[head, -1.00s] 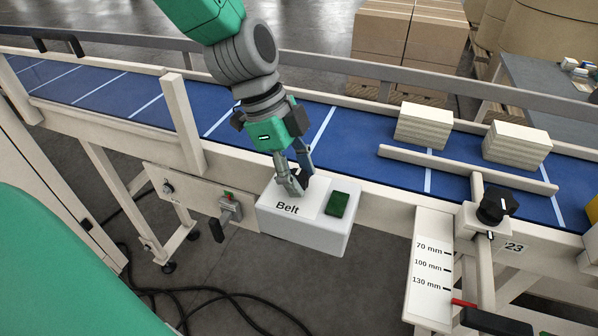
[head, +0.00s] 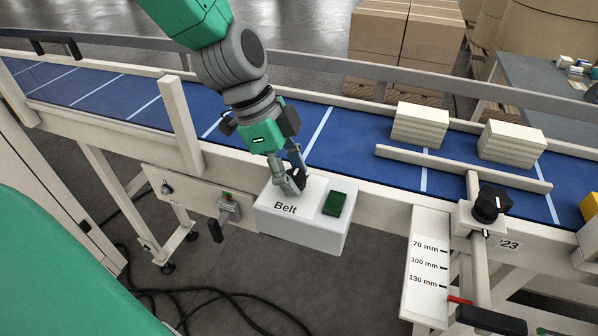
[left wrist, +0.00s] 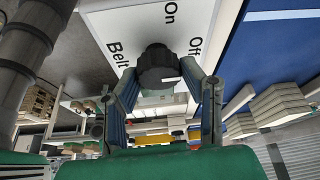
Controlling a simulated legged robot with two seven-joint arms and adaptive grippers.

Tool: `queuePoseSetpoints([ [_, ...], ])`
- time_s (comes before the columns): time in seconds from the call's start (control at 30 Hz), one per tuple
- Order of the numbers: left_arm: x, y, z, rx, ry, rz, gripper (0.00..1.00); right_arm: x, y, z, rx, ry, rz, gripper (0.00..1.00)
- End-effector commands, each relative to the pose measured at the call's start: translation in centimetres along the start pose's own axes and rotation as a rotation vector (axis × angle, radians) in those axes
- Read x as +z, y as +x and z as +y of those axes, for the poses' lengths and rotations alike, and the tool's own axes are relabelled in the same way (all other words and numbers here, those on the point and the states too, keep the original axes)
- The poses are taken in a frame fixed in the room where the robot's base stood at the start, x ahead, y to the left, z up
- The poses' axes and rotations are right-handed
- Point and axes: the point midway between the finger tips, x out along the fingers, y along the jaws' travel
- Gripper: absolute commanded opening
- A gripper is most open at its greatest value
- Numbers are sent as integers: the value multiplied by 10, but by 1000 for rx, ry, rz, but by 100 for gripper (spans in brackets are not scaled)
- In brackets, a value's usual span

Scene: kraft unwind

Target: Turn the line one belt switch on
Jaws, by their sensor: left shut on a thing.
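The belt switch is a black round knob (left wrist: 158,68) on a white box (head: 320,237) marked "Belt" at the conveyor's near side. In the left wrist view the words "On" and "Off" show on the label beyond the knob. A white mark shows on the knob, but I cannot tell which word it points to. My left gripper (head: 294,183) is shut on the knob, a finger on each side; it also shows in the left wrist view (left wrist: 165,86). In the head view the fingers hide part of the knob. A dark green square (head: 334,204) sits beside the label. My right gripper is out of view.
The blue belt (head: 345,152) runs behind the box and carries two paper stacks (head: 420,125). A grey lever switch (head: 229,209) is just left of the box. A black knob (head: 491,204) and a millimetre scale (head: 428,264) stand to the right.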

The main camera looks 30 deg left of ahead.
Motion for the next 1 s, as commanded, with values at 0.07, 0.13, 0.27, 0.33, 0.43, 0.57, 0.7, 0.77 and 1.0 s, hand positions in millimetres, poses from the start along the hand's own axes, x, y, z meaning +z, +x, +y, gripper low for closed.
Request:
queuePoseSetpoints([
  [0.07,3,0,0,-9,-20,-5,8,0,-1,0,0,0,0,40],
  [0.13,2,0,0,-17,-43,-6,8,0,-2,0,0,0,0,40],
  [0.27,2,1,0,-33,-81,-7,8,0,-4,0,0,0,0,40],
  [0.33,2,1,1,-38,-94,-7,8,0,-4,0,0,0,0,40],
  [0.43,2,2,0,-43,-105,-8,8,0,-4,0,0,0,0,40],
  [0.57,1,2,1,-44,-109,-8,8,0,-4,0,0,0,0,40],
  [0.7,1,2,1,-43,-108,-8,8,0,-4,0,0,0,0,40],
  [0.77,1,2,1,-42,-108,-8,8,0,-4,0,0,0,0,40],
  [1.0,0,3,2,-41,-108,-9,8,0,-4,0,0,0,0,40],
])
